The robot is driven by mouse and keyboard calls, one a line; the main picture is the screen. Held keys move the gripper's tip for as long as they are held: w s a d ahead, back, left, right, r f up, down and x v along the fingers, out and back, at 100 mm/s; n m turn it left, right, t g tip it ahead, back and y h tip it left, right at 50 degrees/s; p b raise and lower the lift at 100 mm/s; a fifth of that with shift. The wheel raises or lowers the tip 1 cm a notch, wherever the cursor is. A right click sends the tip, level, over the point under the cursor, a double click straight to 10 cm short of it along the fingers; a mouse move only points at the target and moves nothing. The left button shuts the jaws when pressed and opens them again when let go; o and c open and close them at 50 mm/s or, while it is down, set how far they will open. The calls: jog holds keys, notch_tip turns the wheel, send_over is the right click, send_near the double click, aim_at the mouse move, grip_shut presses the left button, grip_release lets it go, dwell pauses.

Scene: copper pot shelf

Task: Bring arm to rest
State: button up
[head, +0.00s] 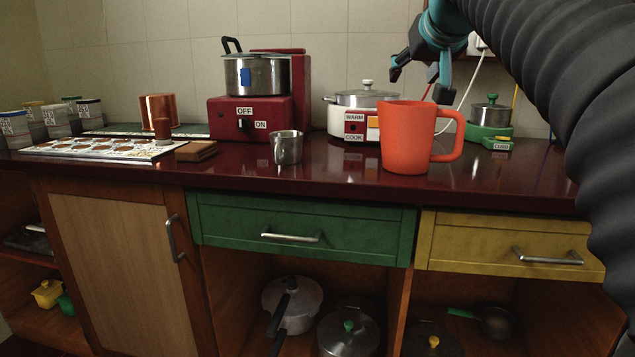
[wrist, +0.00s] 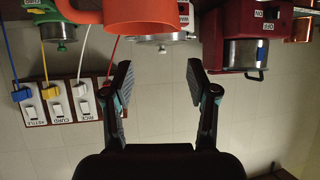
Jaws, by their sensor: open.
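My gripper (head: 420,80) hangs above the counter at the upper right of the head view, in front of the tiled wall. Its teal and black fingers are spread and nothing is between them. In the wrist view, which looks upside down, my gripper (wrist: 158,82) also shows two parted fingers with bare tiles between them. An orange mug (head: 408,138) stands upright on the counter below my gripper, apart from it. My dark ribbed arm fills the right side of the head view and hides part of the counter there.
The dark red counter (head: 335,180) holds a steel cup (head: 286,148), a red stove with a steel pot (head: 256,76), a white cooker (head: 352,122) and a green cooker (head: 489,122). A switch board (wrist: 66,103) with cords is on the wall. A copper vessel (head: 158,111) stands left.

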jog(key=s+f+g+p, duration=0.1)
jog(key=s+f+g, duration=0.1)
jog(key=s+f, duration=0.8)
jog(key=s+a+f+g+p, duration=0.1)
jog(key=s+f+g, duration=0.1)
jog(key=s+f, duration=0.7)
jog(key=s+f+g+p, duration=0.1)
jog(key=s+f+g, duration=0.1)
jog(key=s+f, duration=0.8)
notch_tip(320, 180, down, 9)
jog(key=shift+s+a+f+g, duration=0.15)
jog(key=shift+s+f+g, duration=0.05)
jog(key=shift+s+g, duration=0.1)
